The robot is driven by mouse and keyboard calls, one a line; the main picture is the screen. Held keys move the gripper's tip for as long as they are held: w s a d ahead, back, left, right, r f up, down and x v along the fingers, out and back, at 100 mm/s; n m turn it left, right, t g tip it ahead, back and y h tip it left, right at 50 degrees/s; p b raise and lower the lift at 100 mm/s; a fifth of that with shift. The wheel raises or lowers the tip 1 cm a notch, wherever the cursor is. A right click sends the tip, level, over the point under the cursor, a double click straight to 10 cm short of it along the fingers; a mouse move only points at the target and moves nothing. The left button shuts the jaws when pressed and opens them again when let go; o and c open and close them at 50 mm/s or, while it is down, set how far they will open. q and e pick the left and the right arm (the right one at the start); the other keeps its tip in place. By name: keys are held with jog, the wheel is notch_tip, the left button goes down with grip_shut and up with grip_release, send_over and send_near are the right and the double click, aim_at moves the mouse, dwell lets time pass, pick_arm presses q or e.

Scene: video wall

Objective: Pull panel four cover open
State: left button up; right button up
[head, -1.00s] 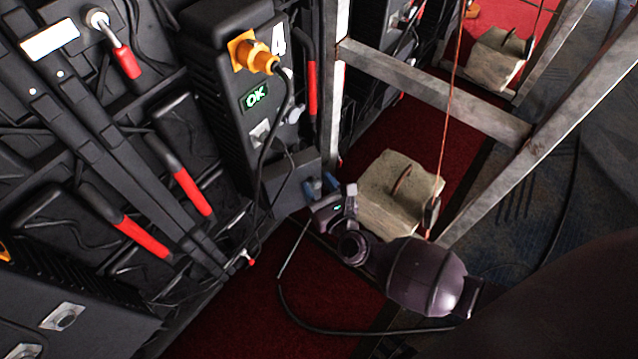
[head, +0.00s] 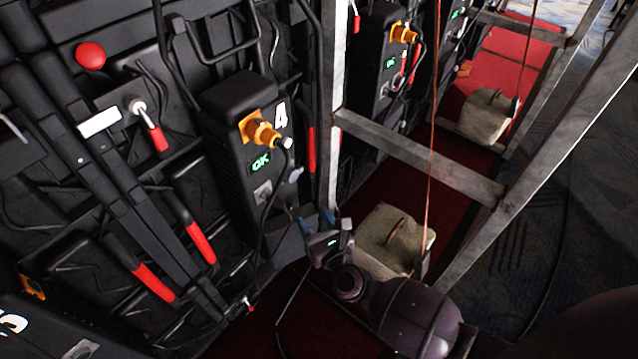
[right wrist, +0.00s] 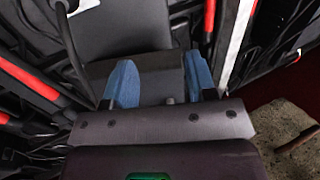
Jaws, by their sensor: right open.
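The panel four unit is a black box (head: 228,150) on the rear of the wall, marked with a white 4. It has an orange connector (head: 260,131) with a black cable and a green OK display (head: 260,163). A dark grey lower part (head: 285,243) juts out at its foot. My right gripper (head: 316,222) is beside this lower part, its blue fingers open and pointing at it. In the right wrist view the open fingers (right wrist: 160,82) are at either side of a dark grey block, with nothing clearly gripped. Contact cannot be told. My left gripper is not in view.
A grey metal frame (head: 420,155) stands right of the unit, with a stone-like weight (head: 392,240) and a taut orange cord (head: 431,150) near my right arm. Red-gripped levers (head: 200,243) are at the left. A similar unit (head: 380,80) stands farther back.

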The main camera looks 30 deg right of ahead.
pick_arm(q)
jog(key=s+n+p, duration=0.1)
jog(key=p, duration=0.2)
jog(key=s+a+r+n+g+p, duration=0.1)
jog(key=p, duration=0.3)
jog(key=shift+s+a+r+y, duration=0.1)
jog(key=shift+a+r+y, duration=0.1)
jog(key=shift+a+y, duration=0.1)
pick_arm(e)
notch_tip(320, 180, up, 12)
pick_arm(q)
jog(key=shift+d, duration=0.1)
